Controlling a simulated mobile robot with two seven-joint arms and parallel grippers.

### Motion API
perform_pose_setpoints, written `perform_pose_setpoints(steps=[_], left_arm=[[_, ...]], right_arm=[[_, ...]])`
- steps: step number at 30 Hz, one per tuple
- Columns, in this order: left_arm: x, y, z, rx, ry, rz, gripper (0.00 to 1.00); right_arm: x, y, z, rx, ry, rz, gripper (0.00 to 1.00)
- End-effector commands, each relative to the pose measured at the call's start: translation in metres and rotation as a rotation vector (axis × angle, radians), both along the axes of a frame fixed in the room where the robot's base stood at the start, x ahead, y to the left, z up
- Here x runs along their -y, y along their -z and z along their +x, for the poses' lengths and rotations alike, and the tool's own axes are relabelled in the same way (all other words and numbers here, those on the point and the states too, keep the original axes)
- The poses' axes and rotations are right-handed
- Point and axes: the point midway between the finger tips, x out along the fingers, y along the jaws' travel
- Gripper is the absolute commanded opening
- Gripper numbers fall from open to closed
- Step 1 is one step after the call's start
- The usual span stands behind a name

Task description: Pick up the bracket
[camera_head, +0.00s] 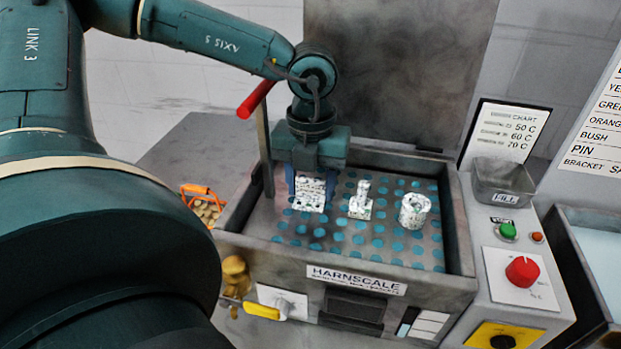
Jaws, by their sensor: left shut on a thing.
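The bracket (308,196) is a white, speckled, blocky part with dark spots at the left of the furnace's dotted tray floor. My left gripper (312,184) comes down from above and is shut on it, with a blue finger at each side. The gripper body hides the bracket's top. I cannot tell whether the bracket touches the floor. My right gripper is not in view.
A stepped white part (360,202) and a white bush (413,211) stand to the right inside the furnace tray (338,262). Its raised walls surround them. The open lid (400,70) stands behind. A red-handled lever (255,99) rises close beside my left gripper.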

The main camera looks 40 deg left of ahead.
Motion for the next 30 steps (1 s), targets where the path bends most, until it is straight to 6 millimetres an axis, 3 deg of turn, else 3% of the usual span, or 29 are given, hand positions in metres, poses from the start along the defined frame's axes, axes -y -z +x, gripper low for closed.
perform_pose_setpoints(steps=[11,16,30], left_arm=[[0.000,-0.002,0.001,0.002,0.000,0.000,0.18],[0.000,-0.015,0.002,0.006,0.000,0.001,0.18],[0.000,-0.106,0.002,0.008,-0.001,0.002,0.18]], right_arm=[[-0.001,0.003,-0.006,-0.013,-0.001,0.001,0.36],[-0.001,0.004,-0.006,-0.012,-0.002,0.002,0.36],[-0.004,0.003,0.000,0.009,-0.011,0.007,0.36]])
